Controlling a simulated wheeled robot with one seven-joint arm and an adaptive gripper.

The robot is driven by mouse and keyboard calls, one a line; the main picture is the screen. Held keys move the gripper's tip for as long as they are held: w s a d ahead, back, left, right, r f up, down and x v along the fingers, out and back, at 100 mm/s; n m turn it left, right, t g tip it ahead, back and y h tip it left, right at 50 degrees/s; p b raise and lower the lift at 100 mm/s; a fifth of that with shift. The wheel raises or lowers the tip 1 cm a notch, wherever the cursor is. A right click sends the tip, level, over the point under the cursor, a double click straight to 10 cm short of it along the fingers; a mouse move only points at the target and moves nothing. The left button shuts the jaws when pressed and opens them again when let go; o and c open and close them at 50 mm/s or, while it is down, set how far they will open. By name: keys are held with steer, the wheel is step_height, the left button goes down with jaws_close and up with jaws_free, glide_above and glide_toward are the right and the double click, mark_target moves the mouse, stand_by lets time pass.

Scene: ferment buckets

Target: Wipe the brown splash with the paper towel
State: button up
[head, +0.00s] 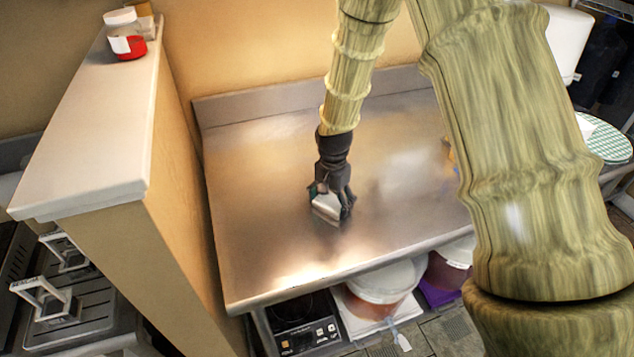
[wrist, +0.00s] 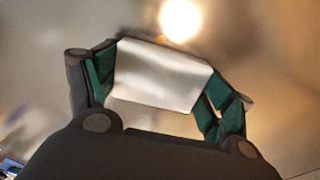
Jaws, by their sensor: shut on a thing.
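My gripper (head: 331,197) is over the middle of the steel table (head: 260,180). It is shut on a white folded paper towel (wrist: 163,75), which spans between the green-padded fingers in the wrist view. In the head view the paper towel (head: 326,208) is at or very near the tabletop; I cannot tell whether it touches. No brown splash can be made out on the visible steel, which shows only warm, blurred reflections. Part of the table is hidden behind my arm.
A tan partition with a pale top (head: 100,120) borders the table on the left, with a red-and-white jar (head: 125,35) on it. Below the front edge are a bucket (head: 380,285) and a black scale (head: 305,338). The table's left half is clear.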

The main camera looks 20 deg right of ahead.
mark_target(316, 212)
steer(key=d, duration=0.2)
steer(key=shift+w+d+r, duration=0.1)
steer(key=shift+d, duration=0.2)
steer(key=shift+d+f, duration=0.2)
steer(key=shift+d, duration=0.15)
steer(key=shift+r+p, duration=0.3)
steer(key=shift+p, duration=0.4)
steer(key=shift+a+f, duration=0.2)
steer(key=shift+a, duration=0.2)
steer(key=shift+a+f, duration=0.15)
steer(key=shift+a, duration=1.1)
steer(key=shift+a+r, duration=0.2)
steer(key=shift+a, duration=0.45)
steer(key=shift+a+f, duration=0.2)
steer(key=shift+a, duration=0.2)
steer(key=shift+s+a+p, duration=0.2)
steer(key=shift+a+p, duration=0.2)
steer(key=shift+a, duration=0.75)
step_height(316, 212, up, 9)
steer(key=p, duration=0.5)
steer(key=shift+a, duration=0.15)
steer(key=shift+f, duration=0.1)
